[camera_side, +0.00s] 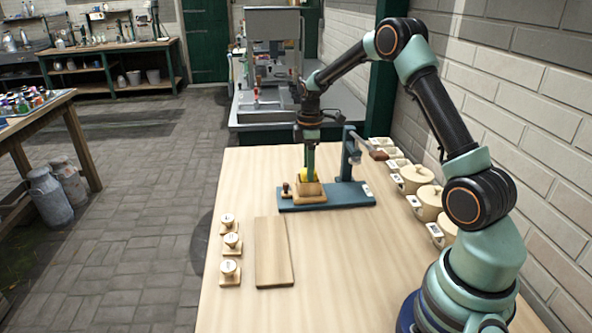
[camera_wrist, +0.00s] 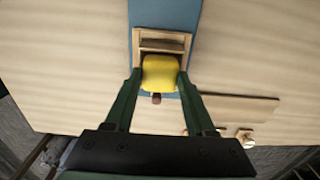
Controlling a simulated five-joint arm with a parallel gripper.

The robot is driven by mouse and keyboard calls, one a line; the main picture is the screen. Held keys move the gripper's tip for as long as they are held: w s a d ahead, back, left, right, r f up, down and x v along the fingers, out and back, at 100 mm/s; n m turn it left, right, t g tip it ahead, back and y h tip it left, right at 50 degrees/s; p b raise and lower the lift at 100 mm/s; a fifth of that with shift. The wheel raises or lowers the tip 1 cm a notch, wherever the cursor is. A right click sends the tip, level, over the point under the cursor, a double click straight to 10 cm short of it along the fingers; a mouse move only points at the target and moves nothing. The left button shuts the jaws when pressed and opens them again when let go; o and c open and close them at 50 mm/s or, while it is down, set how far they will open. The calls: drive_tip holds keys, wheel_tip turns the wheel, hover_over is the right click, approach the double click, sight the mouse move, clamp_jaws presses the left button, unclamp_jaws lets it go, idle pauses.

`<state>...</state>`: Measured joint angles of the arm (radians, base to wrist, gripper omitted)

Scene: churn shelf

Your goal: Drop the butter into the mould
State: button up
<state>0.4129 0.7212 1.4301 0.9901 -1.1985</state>
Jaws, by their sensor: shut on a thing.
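The butter is a yellow block (camera_wrist: 160,73). It also shows as a small yellow patch in the side view (camera_side: 301,175). My gripper (camera_wrist: 158,82) points down and is shut on the butter, a green finger on each side. The mould is a wooden box (camera_wrist: 163,38) on a blue base (camera_side: 345,194); its front also shows in the side view (camera_side: 310,193). The butter is at the mould's opening, and the wrist view shows it overlapping the mould's near part. I cannot tell whether its underside touches the mould floor. The fingers hide the butter's sides.
A blue post with a wooden-handled lever (camera_side: 376,154) stands on the base, right of the mould. A bare wooden board (camera_side: 272,252) lies in front. Several small stamps (camera_side: 230,241) stand left of it. Lidded pots (camera_side: 418,178) line the right edge. The table's front middle is clear.

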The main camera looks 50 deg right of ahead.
drive_tip(key=shift+f, duration=0.45)
drive_tip(key=shift+r, duration=0.1)
idle(0.4)
drive_tip(key=o, duration=1.3)
drive_tip(key=shift+o, duration=0.2)
drive_tip(key=c, duration=0.4)
drive_tip(key=shift+r, duration=4.85)
